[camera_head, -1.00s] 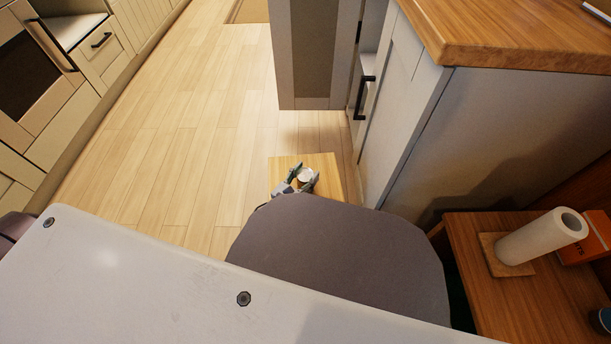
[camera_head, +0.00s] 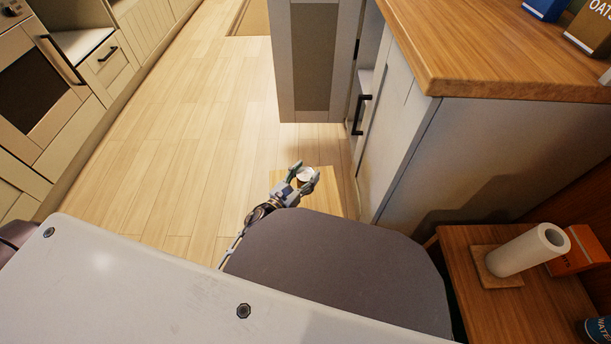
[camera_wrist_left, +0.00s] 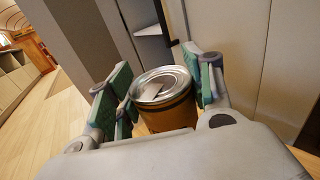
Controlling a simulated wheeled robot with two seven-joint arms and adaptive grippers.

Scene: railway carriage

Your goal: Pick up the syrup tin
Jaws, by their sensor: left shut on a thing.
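The syrup tin (camera_head: 305,174) shows its pale round lid between the fingers of my left gripper (camera_head: 303,177) in the head view. In the left wrist view the tin (camera_wrist_left: 168,113) is upright, with a silver lid and an amber-brown side. My left gripper (camera_wrist_left: 160,98) has its green-padded fingers on either side of it and is shut on it. The tin is over a light wooden surface (camera_head: 333,200); I cannot tell whether it touches it. The tin's lower part is hidden. My right gripper is not in view.
A cabinet with an open door (camera_head: 308,60) stands just beyond the tin, under a wooden counter (camera_head: 500,60). At the right, a low wooden table (camera_head: 490,310) carries a paper roll (camera_head: 525,250) and an orange box (camera_head: 580,250). The floor (camera_head: 190,130) to the left is clear.

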